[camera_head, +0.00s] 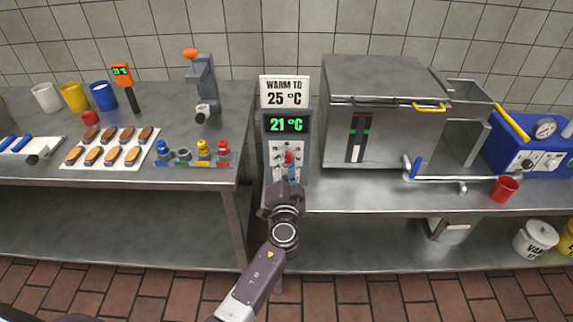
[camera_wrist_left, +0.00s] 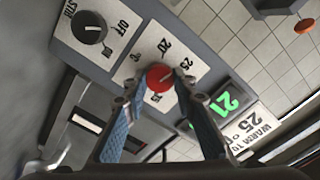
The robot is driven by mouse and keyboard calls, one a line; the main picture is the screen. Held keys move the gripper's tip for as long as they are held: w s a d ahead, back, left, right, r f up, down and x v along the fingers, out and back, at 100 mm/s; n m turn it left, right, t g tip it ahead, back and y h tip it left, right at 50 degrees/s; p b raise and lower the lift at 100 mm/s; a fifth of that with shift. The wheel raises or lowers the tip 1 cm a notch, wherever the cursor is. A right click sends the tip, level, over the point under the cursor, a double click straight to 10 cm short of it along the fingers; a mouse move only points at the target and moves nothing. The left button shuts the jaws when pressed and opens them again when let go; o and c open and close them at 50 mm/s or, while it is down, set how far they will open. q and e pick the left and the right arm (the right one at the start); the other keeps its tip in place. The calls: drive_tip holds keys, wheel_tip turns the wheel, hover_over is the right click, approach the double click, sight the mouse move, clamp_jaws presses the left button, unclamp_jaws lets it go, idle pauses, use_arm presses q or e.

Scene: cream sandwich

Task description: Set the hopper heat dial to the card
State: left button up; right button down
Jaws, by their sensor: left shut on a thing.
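The card (camera_head: 284,91) reads "WARM TO 25 °C" and stands on top of a grey control post. Below it a green display (camera_head: 286,125) reads 21 °C. The red heat dial (camera_head: 289,158) is on the panel under the display. In the left wrist view the red dial (camera_wrist_left: 159,77) sits between the fingertips of my left gripper (camera_wrist_left: 165,80), which is shut on it. The dial's scale shows 20 and 25; its pointer is hard to make out. A black knob (camera_wrist_left: 89,27) marked OFF and STIR is beside it. My right gripper is not in view.
A steel hopper box (camera_head: 385,125) with a yellow handle stands right of the post. A red cup (camera_head: 503,189) and a blue machine (camera_head: 535,148) are farther right. On the left counter are a tray of biscuits (camera_head: 92,163), cups and coloured nozzles.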

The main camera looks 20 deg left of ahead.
use_arm(q)
drive_tip(key=shift+f+m+b, duration=0.1)
drive_tip(key=shift+m+b, duration=0.25)
drive_tip(key=shift+m, duration=0.95)
drive_tip(key=o, duration=1.2)
drive_tip(key=shift+c, duration=0.2)
drive_tip(key=v, duration=1.2)
